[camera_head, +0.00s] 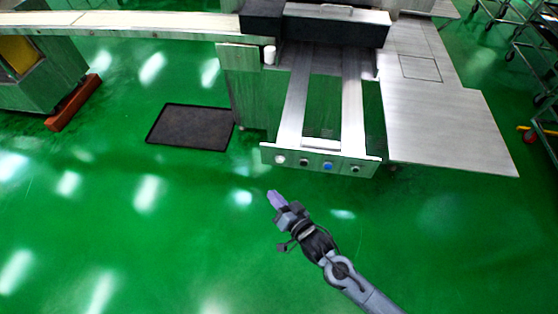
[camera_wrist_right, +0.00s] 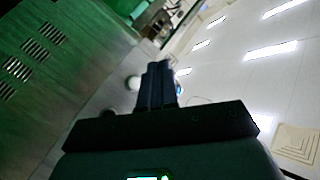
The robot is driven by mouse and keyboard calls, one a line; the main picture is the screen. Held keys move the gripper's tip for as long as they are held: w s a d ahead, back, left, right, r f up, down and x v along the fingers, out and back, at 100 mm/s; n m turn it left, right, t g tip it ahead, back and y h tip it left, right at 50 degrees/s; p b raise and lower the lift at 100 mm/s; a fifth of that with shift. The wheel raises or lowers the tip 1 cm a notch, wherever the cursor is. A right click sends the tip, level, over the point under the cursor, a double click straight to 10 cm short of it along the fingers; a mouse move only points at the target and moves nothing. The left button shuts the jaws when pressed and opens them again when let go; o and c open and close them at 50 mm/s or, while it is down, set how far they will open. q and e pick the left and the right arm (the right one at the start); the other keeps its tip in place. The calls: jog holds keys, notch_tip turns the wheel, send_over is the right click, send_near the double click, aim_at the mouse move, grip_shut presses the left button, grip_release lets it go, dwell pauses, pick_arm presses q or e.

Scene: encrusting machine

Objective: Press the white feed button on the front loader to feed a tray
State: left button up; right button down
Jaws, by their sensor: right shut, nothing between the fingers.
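The front loader's panel (camera_head: 318,161) is a narrow metal strip with a row of several buttons. The white feed button (camera_head: 280,158) is at its left end, with a blue button (camera_head: 327,165) further right and dark ones beside it. My right gripper (camera_head: 273,195) is shut and empty, in front of and below the white button in the head view, with a visible gap. In the right wrist view its closed fingers (camera_wrist_right: 160,78) point toward the loader; a pale round shape (camera_wrist_right: 133,83) left of them looks like a button. My left gripper is not in view.
Loader rails (camera_head: 295,100) run back from the panel to the machine (camera_head: 335,28). A metal table (camera_head: 440,120) stands to the right. A dark mat or tray (camera_head: 190,127) lies on the floor at left. The green floor before the panel is clear.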

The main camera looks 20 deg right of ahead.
aim_at(280, 161)
jog(key=w+d+b, duration=0.3)
jog(key=w+d, duration=0.1)
jog(key=w, duration=0.3)
jog(key=shift+w+d, duration=0.2)
jog(key=shift+d, duration=0.15)
dwell(0.5)
dwell(0.7)
dwell(0.7)
jog(key=shift+w+d, duration=0.15)
